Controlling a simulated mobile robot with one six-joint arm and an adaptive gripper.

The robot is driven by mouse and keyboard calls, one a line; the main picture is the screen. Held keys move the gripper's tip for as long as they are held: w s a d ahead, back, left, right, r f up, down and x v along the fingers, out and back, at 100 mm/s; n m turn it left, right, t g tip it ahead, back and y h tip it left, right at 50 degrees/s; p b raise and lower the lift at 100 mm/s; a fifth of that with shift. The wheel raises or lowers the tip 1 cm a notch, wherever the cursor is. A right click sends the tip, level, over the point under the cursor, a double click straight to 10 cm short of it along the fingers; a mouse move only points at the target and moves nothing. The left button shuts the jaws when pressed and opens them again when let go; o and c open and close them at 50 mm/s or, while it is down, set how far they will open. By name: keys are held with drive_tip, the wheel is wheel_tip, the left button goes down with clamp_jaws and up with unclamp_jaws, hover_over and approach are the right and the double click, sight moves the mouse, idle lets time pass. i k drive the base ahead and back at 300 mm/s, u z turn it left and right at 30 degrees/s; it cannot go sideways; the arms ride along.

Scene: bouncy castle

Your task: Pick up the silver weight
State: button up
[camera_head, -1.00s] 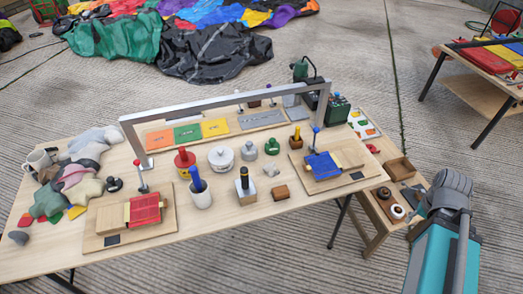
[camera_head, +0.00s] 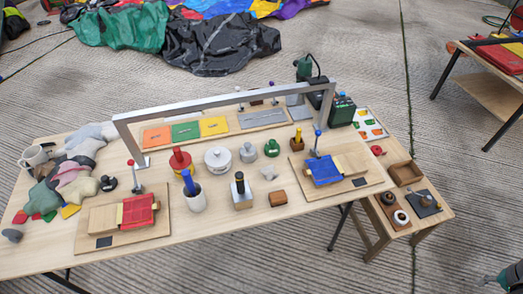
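The silver weight (camera_head: 249,152) looks like a small grey knobbed weight. It stands upright on the wooden table, between a white lidded pot (camera_head: 219,160) and a green weight (camera_head: 271,148). A smaller, irregular grey piece (camera_head: 269,172) lies just in front of it. Only a small teal and dark part of my arm shows at the lower right corner, far from the weight. I cannot make out my gripper.
A grey metal frame (camera_head: 220,100) spans the table (camera_head: 240,225) behind the weight. A red-and-yellow pot (camera_head: 181,163), a white cup (camera_head: 195,198) and a black-handled block (camera_head: 242,190) stand nearby. A low side table (camera_head: 440,213) stands right. Floor in front is clear.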

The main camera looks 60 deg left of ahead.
sight(247, 153)
drive_tip(key=z, duration=0.15)
drive_tip(key=k, duration=1.5)
drive_tip(key=u, duration=0.95)
drive_tip(key=i, duration=0.9)
